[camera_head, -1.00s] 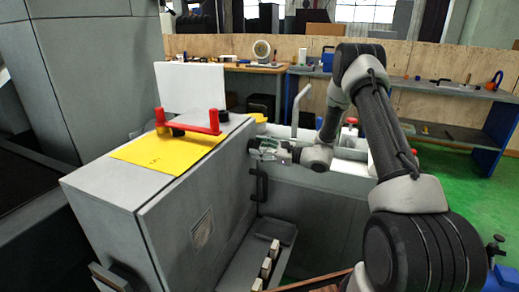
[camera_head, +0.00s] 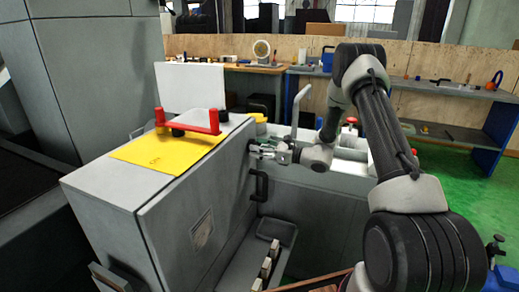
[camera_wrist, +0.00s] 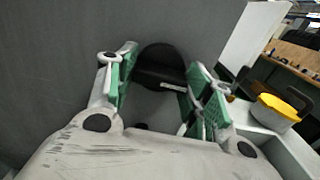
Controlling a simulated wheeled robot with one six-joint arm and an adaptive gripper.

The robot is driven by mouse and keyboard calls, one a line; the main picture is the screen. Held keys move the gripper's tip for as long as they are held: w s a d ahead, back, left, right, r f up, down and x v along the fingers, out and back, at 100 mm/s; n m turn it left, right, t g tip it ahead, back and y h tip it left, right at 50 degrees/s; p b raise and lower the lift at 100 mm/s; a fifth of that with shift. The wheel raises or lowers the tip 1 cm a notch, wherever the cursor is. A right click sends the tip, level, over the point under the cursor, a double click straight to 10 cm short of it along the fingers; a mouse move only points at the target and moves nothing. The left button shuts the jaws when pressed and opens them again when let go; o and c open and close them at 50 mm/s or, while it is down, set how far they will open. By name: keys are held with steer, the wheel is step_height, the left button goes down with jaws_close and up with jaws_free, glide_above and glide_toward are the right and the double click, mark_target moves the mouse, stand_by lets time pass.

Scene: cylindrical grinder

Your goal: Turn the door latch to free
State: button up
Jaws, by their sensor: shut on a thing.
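The door latch (camera_wrist: 160,65) is a black rounded knob with a pale mark on the grey cabinet door face (camera_wrist: 70,60) in the wrist view. My gripper (camera_wrist: 164,82) has its green-padded fingers on either side of the knob and is shut on it. The lower part of the knob is partly hidden between the fingers. In the head view my gripper (camera_head: 262,150) is against the right-hand face of the grey cabinet, near its top edge. The latch is too small and covered there to make out.
A black pull handle (camera_head: 260,186) is on the same face just below my gripper. A red bar (camera_head: 200,122) stands on the yellow plate on top. An upright grey lever (camera_head: 299,108) rises close behind my wrist.

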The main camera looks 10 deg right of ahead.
steer(key=o, duration=1)
steer(key=shift+o, duration=0.2)
steer(key=v, duration=1.2)
